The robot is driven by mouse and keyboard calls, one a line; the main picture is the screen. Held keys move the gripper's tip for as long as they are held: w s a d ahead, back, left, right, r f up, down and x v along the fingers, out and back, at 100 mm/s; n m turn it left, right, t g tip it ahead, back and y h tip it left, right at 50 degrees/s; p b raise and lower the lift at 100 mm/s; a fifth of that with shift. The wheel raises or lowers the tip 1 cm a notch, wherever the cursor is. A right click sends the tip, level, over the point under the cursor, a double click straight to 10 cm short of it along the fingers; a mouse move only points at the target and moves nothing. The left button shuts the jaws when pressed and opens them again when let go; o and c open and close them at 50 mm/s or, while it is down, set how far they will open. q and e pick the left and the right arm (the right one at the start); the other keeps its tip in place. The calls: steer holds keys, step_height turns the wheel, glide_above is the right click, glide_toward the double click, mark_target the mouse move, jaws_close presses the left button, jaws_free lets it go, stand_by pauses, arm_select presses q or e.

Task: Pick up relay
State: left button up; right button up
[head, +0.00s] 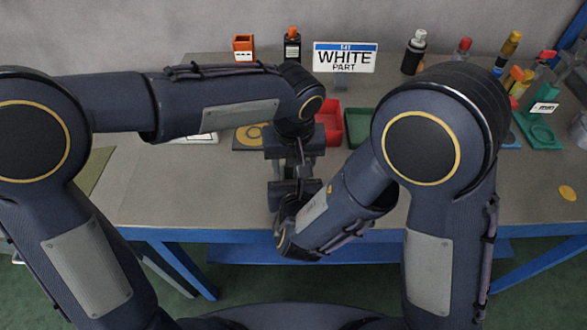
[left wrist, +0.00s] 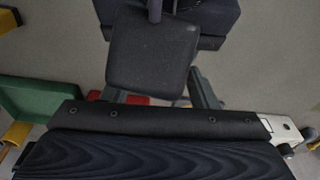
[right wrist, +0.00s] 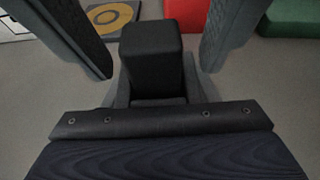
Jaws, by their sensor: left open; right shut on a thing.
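A dark, block-shaped thing (right wrist: 150,60), which looks like the relay, stands in the middle of the right wrist view, with grey finger parts close on both sides. A dark block face (left wrist: 150,50) also fills the upper middle of the left wrist view. My right gripper (head: 291,183) is shut on it, above the front part of the table. My left gripper (head: 298,150) is open, just beyond the right one and facing it. The arms and grippers hide most of the relay in the head view, so I cannot tell whether the left fingers touch it.
A red tray (head: 334,112) and a green tray (head: 357,115) lie behind the grippers. A pad with a yellow ring (right wrist: 108,14) lies nearby. A "WHITE PART" sign (head: 345,57), orange box (head: 243,48) and bottles stand at the back. The table's front left is clear.

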mark_target(294, 161)
arm_select(q)
steer(key=c, duration=1.1)
steer(key=shift+o, duration=0.2)
steer(key=shift+r, duration=0.15)
step_height(294, 161, up, 10)
steer(key=shift+f, duration=0.1)
arm_select(e)
steer(key=o, duration=1.1)
